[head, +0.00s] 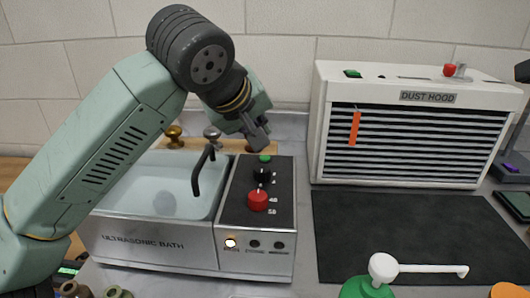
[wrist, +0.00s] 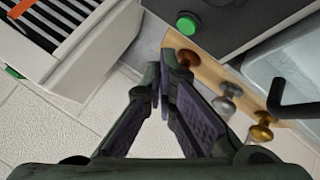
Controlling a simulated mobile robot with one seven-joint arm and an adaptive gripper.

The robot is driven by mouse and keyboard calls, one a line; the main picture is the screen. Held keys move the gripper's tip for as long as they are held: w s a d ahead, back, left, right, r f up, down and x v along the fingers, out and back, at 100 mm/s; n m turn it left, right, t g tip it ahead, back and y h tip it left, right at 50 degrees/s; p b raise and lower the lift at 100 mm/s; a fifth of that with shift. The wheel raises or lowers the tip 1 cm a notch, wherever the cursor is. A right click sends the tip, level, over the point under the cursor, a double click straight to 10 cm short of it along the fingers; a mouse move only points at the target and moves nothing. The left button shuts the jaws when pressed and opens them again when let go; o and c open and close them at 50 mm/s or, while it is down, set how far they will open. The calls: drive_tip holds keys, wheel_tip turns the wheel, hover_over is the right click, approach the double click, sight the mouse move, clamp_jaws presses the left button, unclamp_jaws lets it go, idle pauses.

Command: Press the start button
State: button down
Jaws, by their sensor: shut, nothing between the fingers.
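A green button (head: 265,159) sits at the back end of the dark control panel on the ultrasonic bath (head: 158,243). It also shows in the wrist view (wrist: 188,23). My gripper (head: 261,146) is shut and empty, with its fingertips just behind and above this button in the head view. In the wrist view the fingertips (wrist: 166,58) are below the button in the picture, apart from it. Another green button (head: 352,73) is on top of the dust hood (head: 420,170). I cannot read a start label on either button.
A black knob (head: 262,176) and a red knob (head: 258,200) are on the same panel. A black bent spout (head: 200,172) rises beside it, over the basin. Metal knobs stand on a wooden strip (wrist: 208,75) behind the bath. A dark mat (head: 400,230) lies clear at right.

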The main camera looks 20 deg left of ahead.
sight(261, 157)
drive_tip(key=shift+r+p, duration=0.8)
drive_tip(key=shift+r, duration=0.9)
